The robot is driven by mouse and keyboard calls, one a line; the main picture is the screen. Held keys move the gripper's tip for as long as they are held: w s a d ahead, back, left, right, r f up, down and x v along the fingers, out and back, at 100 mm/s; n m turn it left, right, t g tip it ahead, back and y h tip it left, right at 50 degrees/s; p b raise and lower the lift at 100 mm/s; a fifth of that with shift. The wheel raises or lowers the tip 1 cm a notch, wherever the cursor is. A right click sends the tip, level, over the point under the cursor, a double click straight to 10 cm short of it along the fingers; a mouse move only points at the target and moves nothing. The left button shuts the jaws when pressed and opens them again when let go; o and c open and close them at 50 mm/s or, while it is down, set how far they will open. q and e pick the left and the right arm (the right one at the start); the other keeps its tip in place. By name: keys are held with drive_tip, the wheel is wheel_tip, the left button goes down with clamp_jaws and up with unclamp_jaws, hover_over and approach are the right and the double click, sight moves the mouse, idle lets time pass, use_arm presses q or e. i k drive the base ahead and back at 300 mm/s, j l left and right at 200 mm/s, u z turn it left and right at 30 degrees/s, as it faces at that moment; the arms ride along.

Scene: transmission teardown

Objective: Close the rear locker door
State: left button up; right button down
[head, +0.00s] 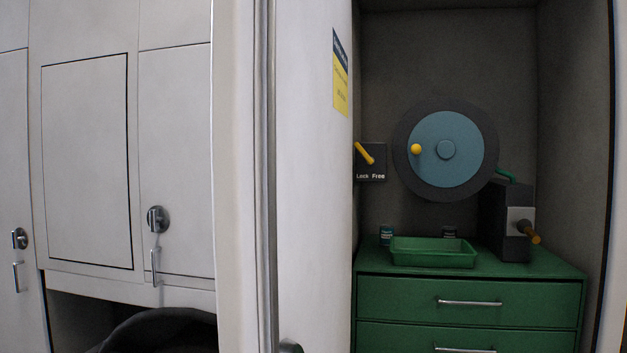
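A pale tall panel (310,200) stands at the middle of the head view, to the left of an open dark recess. It has a yellow and dark label near its top and a dark round fitting at its bottom edge. It looks like an open locker door, but I cannot tell whether it is the rear locker door. At the left, pale locker doors (175,120) with round locks and bar handles appear shut. Neither of my grippers is in view.
The recess holds a green drawer cabinet (480,300) with a green tray (432,257) and a dark device (507,215) on top. A blue-grey wheel (462,165) and a yellow lever (364,153) are on the back wall. A dark curved shape (160,330) shows low left.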

sight(281, 74)
drive_tip(key=j+z, duration=0.25)
drive_tip(key=j, duration=0.2)
drive_tip(key=k+j+z, duration=0.15)
drive_tip(key=j+z, duration=0.15)
drive_tip(key=j, duration=0.15)
drive_tip(key=k+j+z, duration=0.1)
drive_tip(key=j+z, duration=0.15)
drive_tip(key=j, duration=0.2)
drive_tip(key=k+j+z, duration=0.25)
drive_tip(key=j, duration=0.15)
drive_tip(key=i, duration=0.05)
